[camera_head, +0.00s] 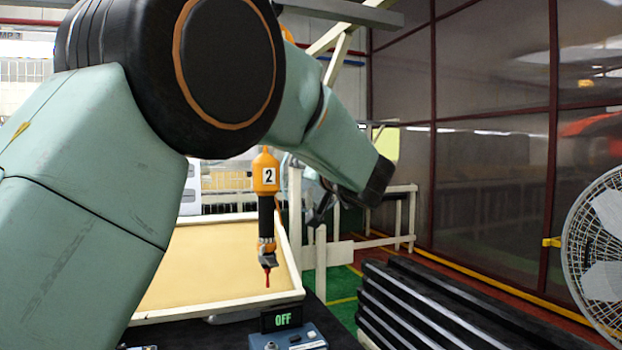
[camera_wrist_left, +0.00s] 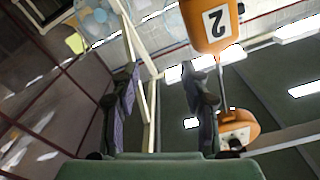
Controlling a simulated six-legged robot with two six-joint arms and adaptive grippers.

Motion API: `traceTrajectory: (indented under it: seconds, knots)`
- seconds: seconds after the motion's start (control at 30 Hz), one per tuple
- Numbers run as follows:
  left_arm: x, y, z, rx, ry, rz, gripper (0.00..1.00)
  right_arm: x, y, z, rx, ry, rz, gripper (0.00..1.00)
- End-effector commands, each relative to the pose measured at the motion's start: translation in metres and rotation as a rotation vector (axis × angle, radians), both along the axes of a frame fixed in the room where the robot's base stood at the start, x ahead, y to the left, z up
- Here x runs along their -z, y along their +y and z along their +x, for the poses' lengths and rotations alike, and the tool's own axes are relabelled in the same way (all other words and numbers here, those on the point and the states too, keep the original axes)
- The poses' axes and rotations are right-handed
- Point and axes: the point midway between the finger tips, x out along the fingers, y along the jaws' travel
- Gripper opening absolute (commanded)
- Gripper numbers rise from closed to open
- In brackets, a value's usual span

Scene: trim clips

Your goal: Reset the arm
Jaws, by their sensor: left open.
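My left arm fills the left and top middle of the head view, its elbow raised and its forearm sloping down to the right. My left gripper (camera_head: 320,212) shows small and dark beyond the forearm, partly hidden by it. In the left wrist view the left gripper (camera_wrist_left: 160,85) has its two fingers wide apart with nothing between them. An orange hanging tool marked 2 (camera_head: 265,178) with a red tip hangs left of the gripper in the head view. My right gripper is not in view.
A cream-coloured tray with a pale rim (camera_head: 205,265) lies behind the hanging tool. A blue-grey box (camera_head: 290,338) with an OFF display stands in front. Black stacked strips (camera_head: 420,305) lie to the right. A fan (camera_head: 600,245) stands at the right edge.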

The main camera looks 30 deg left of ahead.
Motion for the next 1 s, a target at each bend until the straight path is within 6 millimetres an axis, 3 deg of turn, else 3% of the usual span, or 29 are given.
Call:
traceTrajectory:
  seconds: [0.2,0.77,0.87,1.0]
  knots:
    - [0.013,0.001,0.002,0.009,0.009,0.002,0.46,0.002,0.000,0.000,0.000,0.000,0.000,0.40]
    - [0.019,0.001,0.003,0.012,0.016,0.003,0.46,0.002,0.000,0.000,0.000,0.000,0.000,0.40]
    - [0.049,0.001,0.007,0.030,0.052,0.005,0.46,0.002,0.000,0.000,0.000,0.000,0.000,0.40]
    - [0.130,0.000,0.012,0.091,0.142,-0.001,0.46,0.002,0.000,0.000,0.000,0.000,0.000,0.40]
